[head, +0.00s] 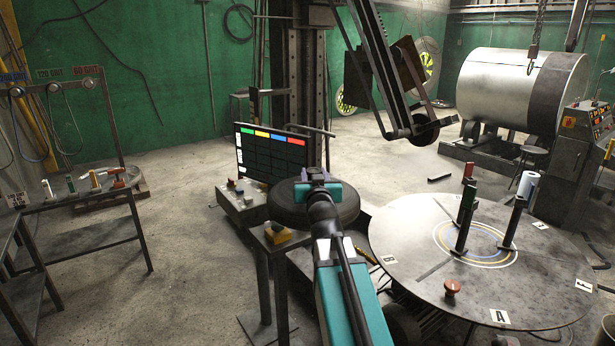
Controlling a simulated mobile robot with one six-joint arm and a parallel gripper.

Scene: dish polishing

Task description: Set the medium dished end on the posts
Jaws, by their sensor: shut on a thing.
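A dark, round dished end (287,212) is in the middle of the head view, above or on a dark metal stand (258,243). I cannot tell whether it touches the stand. My gripper (318,178) is shut on its far or upper edge, and my teal arm covers part of the dish. The posts stand upright on a round grey turntable (405,240) to the right. No dish lies on the posts.
A monitor (270,150) and a control box (241,200) are just left of the dish. A dark machine arm with a roller (424,130) hangs behind the turntable.

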